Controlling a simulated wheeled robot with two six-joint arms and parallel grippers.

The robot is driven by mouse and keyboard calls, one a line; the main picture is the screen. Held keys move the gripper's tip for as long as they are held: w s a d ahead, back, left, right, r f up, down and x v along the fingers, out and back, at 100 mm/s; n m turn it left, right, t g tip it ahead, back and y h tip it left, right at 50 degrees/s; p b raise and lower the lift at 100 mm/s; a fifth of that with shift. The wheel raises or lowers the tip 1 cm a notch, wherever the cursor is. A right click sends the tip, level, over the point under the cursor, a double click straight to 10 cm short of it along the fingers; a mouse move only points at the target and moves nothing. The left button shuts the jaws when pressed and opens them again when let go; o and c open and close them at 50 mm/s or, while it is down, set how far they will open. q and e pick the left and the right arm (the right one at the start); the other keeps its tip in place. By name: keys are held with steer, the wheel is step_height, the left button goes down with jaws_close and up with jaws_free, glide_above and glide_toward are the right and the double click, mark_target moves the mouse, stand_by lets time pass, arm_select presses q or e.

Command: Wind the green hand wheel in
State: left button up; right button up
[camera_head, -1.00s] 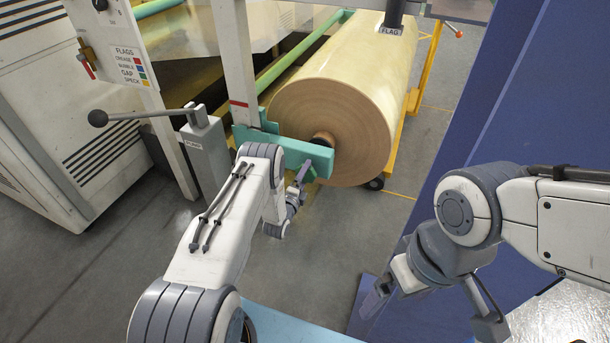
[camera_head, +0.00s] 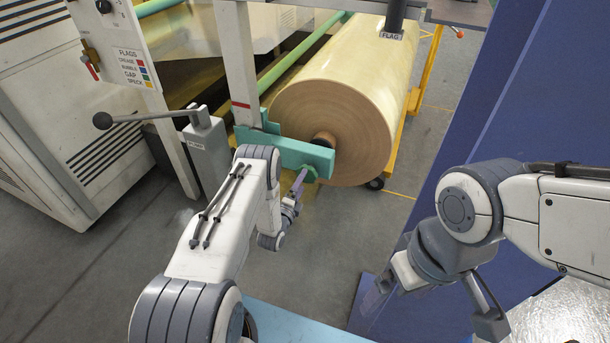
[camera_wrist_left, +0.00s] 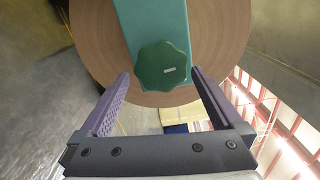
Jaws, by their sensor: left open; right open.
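The green hand wheel (camera_wrist_left: 162,67) is a dark green lobed knob on the end of the teal arm (camera_wrist_left: 150,18). In the head view the wheel (camera_head: 311,171) shows small under the teal arm (camera_head: 300,153), at the roll's end. My left gripper (camera_wrist_left: 158,75) is open; its purple fingers reach to either side of the wheel, with gaps visible on both sides. In the head view my left gripper (camera_head: 300,182) is at the wheel, partly hidden. My right gripper (camera_head: 435,305) is open and empty at the lower right, far from the wheel.
A grey post with a black-knobbed lever (camera_head: 150,118) is left of my left arm. A dark blue panel (camera_head: 480,110) stands on the right. Grey floor (camera_head: 310,250) is clear between.

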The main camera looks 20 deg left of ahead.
mark_target(306, 183)
arm_select(q)
steer(key=s+p, duration=0.1)
steer(key=s, duration=0.5)
steer(key=shift+s+a, duration=0.1)
steer(key=w+b, duration=0.3)
steer(key=w, duration=0.7)
steer(key=shift+w, duration=0.4)
steer(key=shift+s, duration=0.15)
